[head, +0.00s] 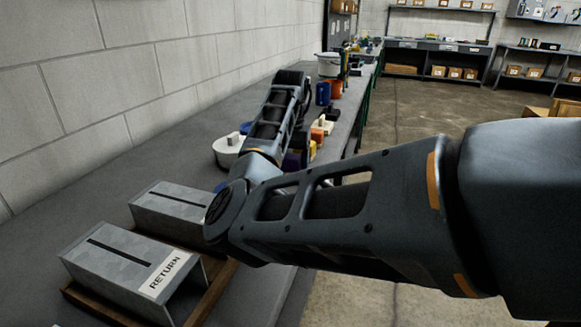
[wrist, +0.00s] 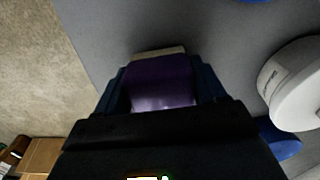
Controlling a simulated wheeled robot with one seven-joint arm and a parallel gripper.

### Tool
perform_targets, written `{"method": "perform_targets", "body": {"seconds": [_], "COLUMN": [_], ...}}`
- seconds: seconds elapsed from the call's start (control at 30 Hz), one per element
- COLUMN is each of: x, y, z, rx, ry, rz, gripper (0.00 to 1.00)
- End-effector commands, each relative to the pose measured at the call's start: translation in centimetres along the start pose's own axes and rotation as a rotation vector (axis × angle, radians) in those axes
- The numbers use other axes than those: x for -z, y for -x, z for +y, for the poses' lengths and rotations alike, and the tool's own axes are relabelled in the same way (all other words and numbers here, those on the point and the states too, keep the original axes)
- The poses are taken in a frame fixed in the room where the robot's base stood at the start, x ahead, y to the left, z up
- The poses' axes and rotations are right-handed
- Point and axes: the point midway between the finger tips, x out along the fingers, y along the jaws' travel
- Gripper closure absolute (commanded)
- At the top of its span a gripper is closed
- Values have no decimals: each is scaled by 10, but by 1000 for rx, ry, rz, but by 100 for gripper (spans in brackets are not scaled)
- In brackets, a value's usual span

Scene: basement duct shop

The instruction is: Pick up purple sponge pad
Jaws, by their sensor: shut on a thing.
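The purple sponge pad (wrist: 160,78) shows in the wrist view between the two dark fingers of my gripper (wrist: 161,88). The fingers are shut on its sides. A pale beige strip (wrist: 158,52) shows just beyond its far edge; I cannot tell whether it belongs to the pad. In the head view my arm covers most of the gripper, and only a small purple patch (head: 291,161) shows beside the arm. I cannot tell whether the pad touches the bench.
The grey bench (head: 258,296) runs along the block wall. A white round container (head: 227,150) stands close to the gripper, with blue things near it. Metal boxes (head: 130,262), one marked RETURN, stand at the near left. Open floor lies right of the bench.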

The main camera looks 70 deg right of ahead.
Motion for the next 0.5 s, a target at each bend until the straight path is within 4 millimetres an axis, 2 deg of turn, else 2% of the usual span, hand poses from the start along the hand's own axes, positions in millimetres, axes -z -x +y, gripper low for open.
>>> {"method": "perform_targets", "body": {"seconds": [0.2,0.5], "x": [3,55], "y": [37,75], "z": [2,46], "rx": [3,3], "ry": [-3,-4], "rz": [3,1], "gripper": [61,61]}}
